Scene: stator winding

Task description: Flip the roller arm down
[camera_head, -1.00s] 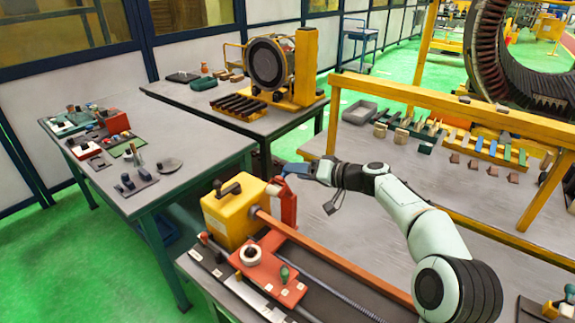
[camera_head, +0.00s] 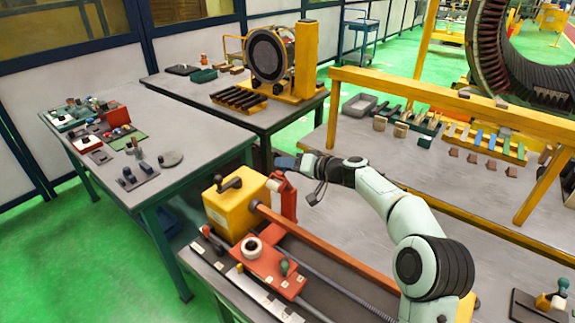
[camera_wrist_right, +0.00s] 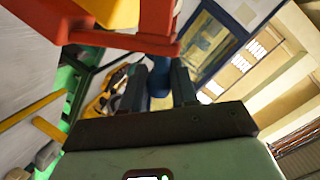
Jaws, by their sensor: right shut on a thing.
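The red roller arm (camera_head: 288,200) stands upright beside the yellow housing (camera_head: 235,208) at the end of the long orange bar (camera_head: 330,250). My right gripper (camera_head: 284,167) is at the top of the roller arm, reaching in from the right, and is shut on it. In the right wrist view, the red arm (camera_wrist_right: 155,42) crosses just beyond the fingertips (camera_wrist_right: 159,68). The exact contact is partly hidden in both views. My left gripper is in neither view.
A red carriage (camera_head: 268,268) with a white ring and a green knob sits on the machine bed in front. A yellow rail frame (camera_head: 440,97) stands behind my right arm. The grey table (camera_head: 90,190) at left holds small parts.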

